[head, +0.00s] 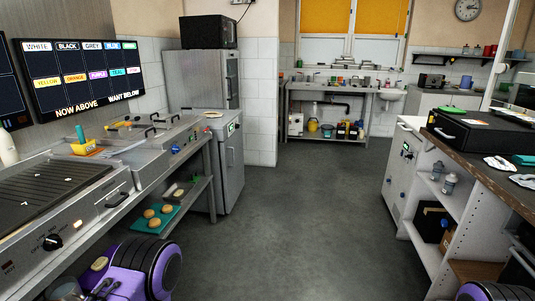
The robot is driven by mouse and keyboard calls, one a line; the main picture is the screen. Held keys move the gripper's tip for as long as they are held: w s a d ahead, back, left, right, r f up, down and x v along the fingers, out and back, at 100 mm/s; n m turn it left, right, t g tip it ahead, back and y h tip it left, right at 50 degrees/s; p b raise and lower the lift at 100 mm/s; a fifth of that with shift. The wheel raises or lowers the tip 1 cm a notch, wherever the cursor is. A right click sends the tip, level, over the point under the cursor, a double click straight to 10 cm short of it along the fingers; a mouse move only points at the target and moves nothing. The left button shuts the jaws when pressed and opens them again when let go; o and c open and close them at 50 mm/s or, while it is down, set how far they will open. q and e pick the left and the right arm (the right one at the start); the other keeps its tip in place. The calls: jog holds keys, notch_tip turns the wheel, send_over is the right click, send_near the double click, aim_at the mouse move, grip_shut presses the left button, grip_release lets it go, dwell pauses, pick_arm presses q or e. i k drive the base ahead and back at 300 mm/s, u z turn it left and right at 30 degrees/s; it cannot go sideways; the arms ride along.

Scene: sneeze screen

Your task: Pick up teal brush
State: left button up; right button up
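An upright teal piece (80,134) stands at an orange-yellow item (87,148) on the left counter, behind the griddle; it may be the teal brush's handle, but it is too small to tell. A flat teal item (524,160) lies on the right counter near the picture's edge; its kind is unclear. Purple and black parts of my arms show at the bottom left and bottom right corners. I see no gripper fingers clearly, and nothing held.
A griddle (62,190) fills the near left counter. A teal tray (134,226) with buns is on the shelf below. A menu screen (84,80) hangs above. The right counter holds a black case (478,130) and white cloths. The floor (300,215) between is clear.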

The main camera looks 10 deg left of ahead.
aim_at(79, 129)
jog(key=i, duration=4.4)
jog(key=u, duration=4)
